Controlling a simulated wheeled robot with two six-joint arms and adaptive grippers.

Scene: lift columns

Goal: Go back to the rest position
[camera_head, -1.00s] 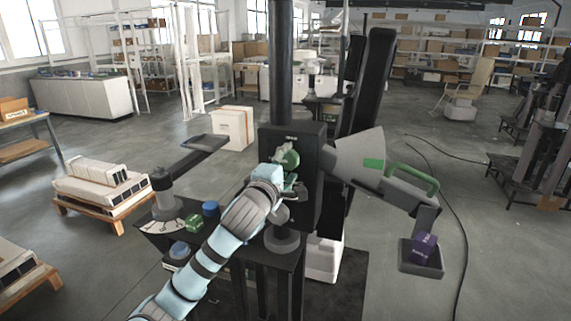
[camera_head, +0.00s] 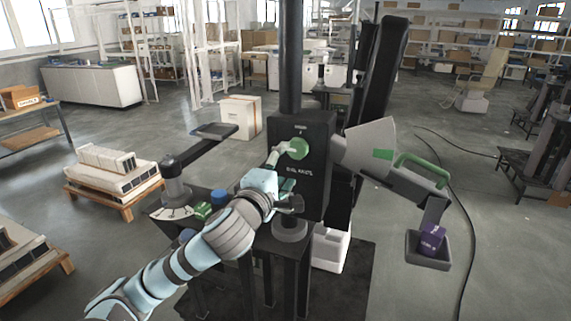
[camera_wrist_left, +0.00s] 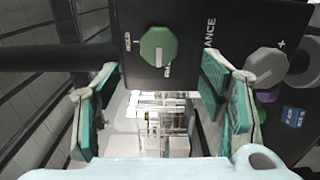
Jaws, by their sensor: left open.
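My left arm reaches in from the bottom left of the head view to a black box on a column (camera_head: 315,190). A round green knob (camera_head: 298,148) sits on the box's front. My left gripper (camera_head: 283,165) is in front of the box, just below and left of the knob, partly hiding the panel. In the left wrist view, the left gripper (camera_wrist_left: 163,100) has its teal-padded fingers wide apart with nothing between them. The green knob (camera_wrist_left: 158,46) shows beyond the fingertips, clear of them. My right gripper is in neither current view.
A grey arm with a green handle (camera_head: 424,168) extends right, ending in a tray (camera_head: 428,260) holding a purple box (camera_head: 432,238). A small green block (camera_head: 203,210) and blue piece (camera_head: 218,196) sit on the stand's left. A pallet of white boxes (camera_head: 120,200) stands left.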

